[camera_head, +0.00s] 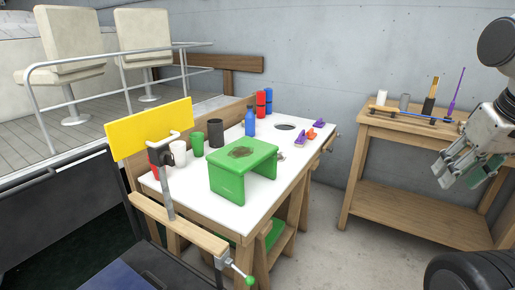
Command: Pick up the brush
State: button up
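No thing is plainly recognizable as the brush at this size. A dark upright item with a tan top (430,98) on the right wooden table may be it. A thin purple upright item (456,91) stands just right of it. Small purple and orange items (311,133) lie on the white-topped table; their kind is too small to tell. My gripper (459,175) hangs at the right, in front of the right table in the picture, pointing down and left. Its green-padded fingers look spread and empty.
The right wooden table (400,127) also bears a white cylinder (381,98) and a grey one (404,102). The white-topped table (240,212) holds a green stool (229,178), several cups and a blue bottle (250,122). Bare floor lies between the tables.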

aim_at(301, 141)
jog(key=i+l+u, duration=0.25)
jog(key=i+l, duration=1.6)
jog(key=i, duration=0.15)
